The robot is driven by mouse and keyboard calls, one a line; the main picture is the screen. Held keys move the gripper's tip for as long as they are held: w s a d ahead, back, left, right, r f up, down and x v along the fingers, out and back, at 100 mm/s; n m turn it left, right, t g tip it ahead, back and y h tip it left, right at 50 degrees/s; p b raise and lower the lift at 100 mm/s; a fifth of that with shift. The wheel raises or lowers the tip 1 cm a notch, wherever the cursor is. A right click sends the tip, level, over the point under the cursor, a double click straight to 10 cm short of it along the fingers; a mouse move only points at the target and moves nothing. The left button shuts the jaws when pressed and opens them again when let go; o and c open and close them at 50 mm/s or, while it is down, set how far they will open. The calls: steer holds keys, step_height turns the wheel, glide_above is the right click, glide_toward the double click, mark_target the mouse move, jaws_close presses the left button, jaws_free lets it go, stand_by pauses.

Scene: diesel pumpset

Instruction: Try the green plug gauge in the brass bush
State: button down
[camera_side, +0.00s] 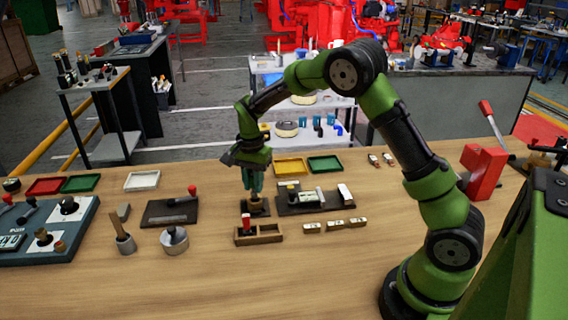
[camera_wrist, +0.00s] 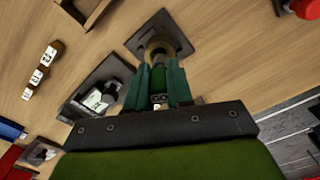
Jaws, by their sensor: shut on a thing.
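The brass bush (camera_wrist: 157,43) sits on a dark square plate (camera_wrist: 178,24), right in front of the fingertips. The gauge's lower end is at or over the bush; I cannot tell whether it is inside. In the side view my gripper (camera_side: 254,182) points down just above the dark plate (camera_side: 257,211), and the fingers hide the gauge and most of the bush.
A wooden holder (camera_side: 270,236) with a red-handled gauge (camera_side: 246,222) stands in front of the plate. A dark board (camera_side: 288,207) with small parts lies close on the right. Several numbered blocks (camera_side: 335,225) lie in a row. The front of the table is clear.

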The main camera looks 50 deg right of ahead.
steer(key=shift+r, duration=0.95)
steer(key=shift+r, duration=2)
